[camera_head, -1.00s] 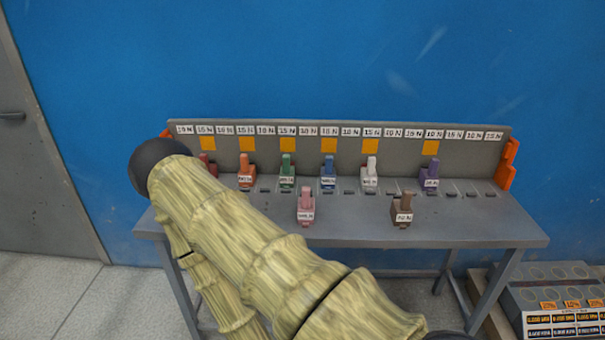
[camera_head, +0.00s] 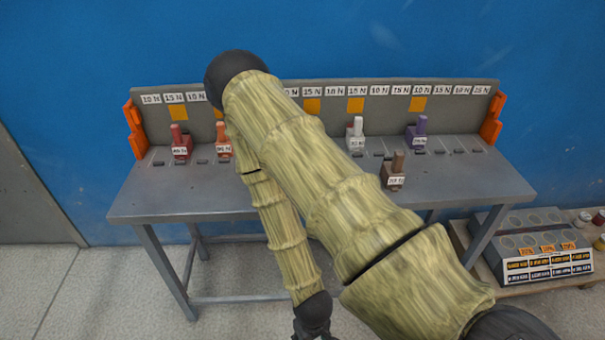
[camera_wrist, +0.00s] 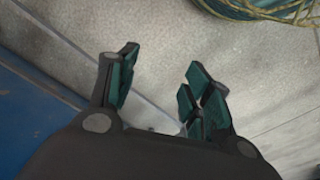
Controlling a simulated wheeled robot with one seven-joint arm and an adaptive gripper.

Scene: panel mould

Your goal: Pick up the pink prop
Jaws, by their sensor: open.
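The pink prop is not visible now; my arm covers the middle of the bench in the head view. The wrist view does not show the prop either. My gripper (camera_wrist: 161,66) is open and empty in the wrist view, with pale floor between and beyond its fingers. In the head view only a small dark part of its end shows at the bottom edge, below and in front of the bench (camera_head: 165,206).
Red (camera_head: 181,144), orange (camera_head: 223,147), white (camera_head: 356,136), purple (camera_head: 417,134) and brown (camera_head: 394,174) props stand on the bench. Orange brackets flank the panel. A low platform with a labelled box (camera_head: 540,250) is at the right. A coiled hose (camera_wrist: 255,8) lies on the floor.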

